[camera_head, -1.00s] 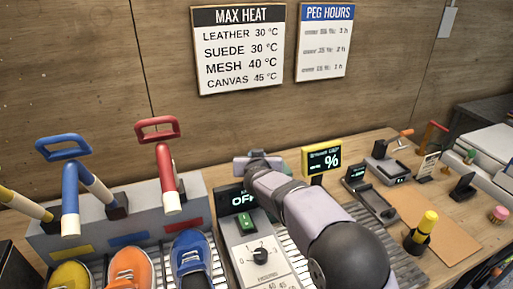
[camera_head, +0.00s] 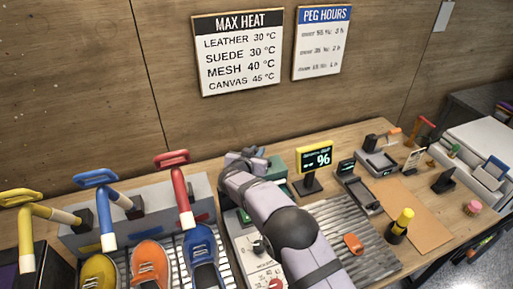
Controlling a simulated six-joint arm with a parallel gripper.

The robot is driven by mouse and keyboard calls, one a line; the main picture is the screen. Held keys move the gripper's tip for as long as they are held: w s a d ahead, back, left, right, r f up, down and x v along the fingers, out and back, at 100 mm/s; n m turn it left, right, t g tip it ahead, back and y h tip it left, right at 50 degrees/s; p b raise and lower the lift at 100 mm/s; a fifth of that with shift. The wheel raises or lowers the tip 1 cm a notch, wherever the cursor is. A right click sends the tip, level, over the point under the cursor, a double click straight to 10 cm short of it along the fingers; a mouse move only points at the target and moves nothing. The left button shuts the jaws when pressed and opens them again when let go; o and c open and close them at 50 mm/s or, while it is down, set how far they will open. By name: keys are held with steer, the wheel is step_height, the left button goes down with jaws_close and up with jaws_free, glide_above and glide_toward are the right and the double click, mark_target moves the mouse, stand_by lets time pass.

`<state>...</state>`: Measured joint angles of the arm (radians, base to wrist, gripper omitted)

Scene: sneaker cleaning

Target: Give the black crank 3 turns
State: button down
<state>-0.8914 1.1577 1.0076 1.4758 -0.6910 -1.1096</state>
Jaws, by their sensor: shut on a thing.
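My gripper (camera_head: 246,158) is at the back of the bench, at the far end of my arm, just left of a teal-green box (camera_head: 278,170). My own wrist and arm cover most of the gripper and its fingertips. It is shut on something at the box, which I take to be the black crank. The crank itself is hidden behind my arm, so its angle cannot be told.
A yellow-framed display (camera_head: 315,158) stands right of the green box. A blue sneaker (camera_head: 201,250) and an orange sneaker (camera_head: 149,264) sit at left under colored handles. A ribbed mat (camera_head: 345,222) holds an orange item (camera_head: 353,243).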

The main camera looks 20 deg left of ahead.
steer(key=shift+f, duration=0.1)
stand_by(0.3)
steer(key=c, duration=1.6)
jaws_free()
steer(key=shift+c, duration=0.2)
steer(key=shift+s, duration=0.15)
steer(key=a+b+v, duration=0.1)
steer(key=b+v, duration=0.1)
steer(key=v, duration=0.5)
steer(key=shift+d, duration=0.5)
